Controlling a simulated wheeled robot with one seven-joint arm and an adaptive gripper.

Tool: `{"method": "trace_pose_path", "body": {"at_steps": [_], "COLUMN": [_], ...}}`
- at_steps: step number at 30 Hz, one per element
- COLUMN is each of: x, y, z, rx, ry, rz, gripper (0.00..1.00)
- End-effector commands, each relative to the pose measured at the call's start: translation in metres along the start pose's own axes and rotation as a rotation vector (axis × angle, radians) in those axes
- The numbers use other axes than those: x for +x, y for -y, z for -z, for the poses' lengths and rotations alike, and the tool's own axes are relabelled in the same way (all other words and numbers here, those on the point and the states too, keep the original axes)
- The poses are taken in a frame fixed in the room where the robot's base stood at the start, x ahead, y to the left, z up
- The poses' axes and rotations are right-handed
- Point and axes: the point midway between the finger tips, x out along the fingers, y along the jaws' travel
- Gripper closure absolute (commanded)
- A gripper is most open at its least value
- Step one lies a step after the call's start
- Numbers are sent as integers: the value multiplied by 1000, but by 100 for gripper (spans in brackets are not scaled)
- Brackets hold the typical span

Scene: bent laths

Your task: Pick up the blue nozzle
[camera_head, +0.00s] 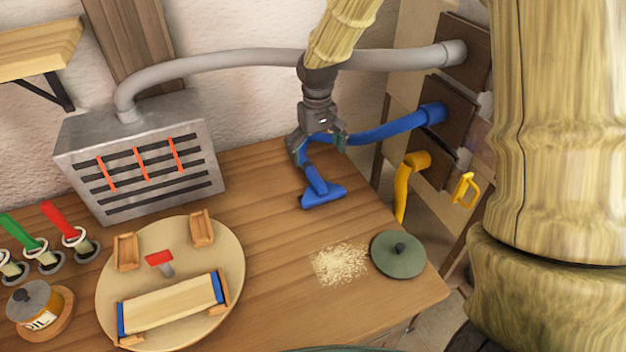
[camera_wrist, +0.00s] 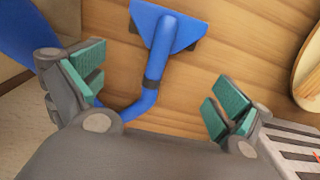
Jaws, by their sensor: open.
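The blue nozzle (camera_head: 321,195) lies on the wooden table, with a wide flat head and a tube bending back to a blue hose (camera_head: 390,128). In the wrist view the nozzle (camera_wrist: 167,30) is at the top centre, and its bent tube runs down between my fingers, nearer the left one. My gripper (camera_head: 318,150) is open above the bend of the tube. Its green-padded fingertips (camera_wrist: 155,100) stand apart on either side of the tube. I cannot tell from these views whether a finger touches the tube.
A grey slatted metal box (camera_head: 140,150) with a grey hose (camera_head: 230,60) stands left of my gripper. A heap of sawdust (camera_head: 340,264) and a green lid (camera_head: 398,254) lie in front. A round board (camera_head: 232,235) holds a lath in a jig. A yellow hose (camera_head: 402,190) hangs at the right.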

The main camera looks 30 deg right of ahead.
Motion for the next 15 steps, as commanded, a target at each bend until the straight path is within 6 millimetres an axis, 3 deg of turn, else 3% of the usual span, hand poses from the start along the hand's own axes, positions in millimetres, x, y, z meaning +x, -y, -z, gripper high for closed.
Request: {"method": "trace_pose_path", "body": {"at_steps": [9, 15], "x": [37, 51], "y": [2, 3], "z": [1, 1], "rx": [-4, -4], "ry": [3, 1], "rz": [0, 0], "gripper": [0, 0]}}
